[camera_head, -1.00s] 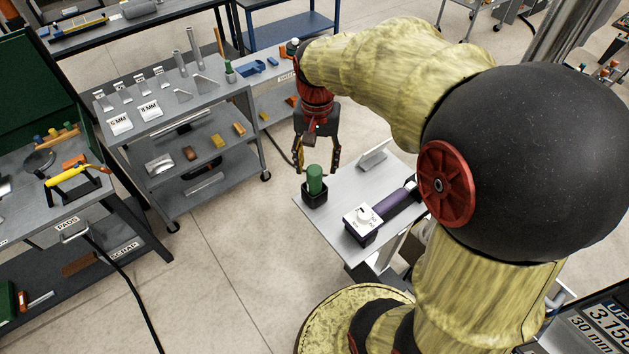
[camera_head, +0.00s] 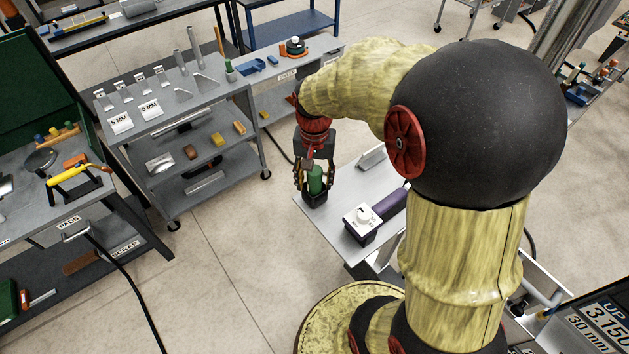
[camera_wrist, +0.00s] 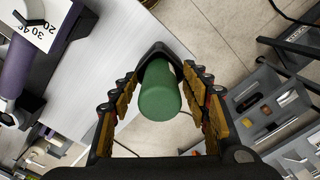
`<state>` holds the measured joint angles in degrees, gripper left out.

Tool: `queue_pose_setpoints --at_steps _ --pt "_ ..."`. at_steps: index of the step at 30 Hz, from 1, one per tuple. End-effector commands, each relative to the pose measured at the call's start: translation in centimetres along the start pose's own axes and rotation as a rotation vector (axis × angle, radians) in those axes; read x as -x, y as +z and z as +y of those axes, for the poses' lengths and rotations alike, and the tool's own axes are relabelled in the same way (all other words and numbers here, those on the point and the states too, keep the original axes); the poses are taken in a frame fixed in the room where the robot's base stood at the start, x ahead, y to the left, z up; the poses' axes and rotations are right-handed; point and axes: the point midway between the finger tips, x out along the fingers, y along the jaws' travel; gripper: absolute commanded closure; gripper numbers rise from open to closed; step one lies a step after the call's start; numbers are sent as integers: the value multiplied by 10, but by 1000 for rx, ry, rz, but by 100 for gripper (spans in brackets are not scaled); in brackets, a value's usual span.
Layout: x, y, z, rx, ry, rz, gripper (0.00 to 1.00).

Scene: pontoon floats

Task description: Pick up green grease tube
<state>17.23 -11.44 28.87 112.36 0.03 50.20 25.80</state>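The green grease tube (camera_head: 315,182) stands upright in a small black holder (camera_head: 314,198) at the left corner of a small grey table (camera_head: 340,222). My gripper (camera_head: 315,188) has come down over it, with a finger on either side. In the wrist view, the tube (camera_wrist: 159,92) shows end-on between the fingers of my gripper (camera_wrist: 160,120). The fingers are spread, with a visible gap on each side of the tube. The holder (camera_wrist: 165,52) shows behind the tube, its lower part hidden.
A white dial box (camera_head: 362,222) with a purple cylinder (camera_head: 391,203) sits on the same table, right of the tube. A light angled plate (camera_head: 372,157) stands behind. A grey shelf cart (camera_head: 180,110) stands to the left, with clear floor between.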

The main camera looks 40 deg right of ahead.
Motion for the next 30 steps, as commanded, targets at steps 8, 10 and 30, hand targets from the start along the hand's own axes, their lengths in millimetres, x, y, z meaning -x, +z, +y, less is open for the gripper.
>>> queue_pose_setpoints --at_steps 8,10,30 --pt "0 0 0 0 0 0 71" --pt "0 0 0 0 0 0 75" --pt "3 0 0 0 0 1 95"
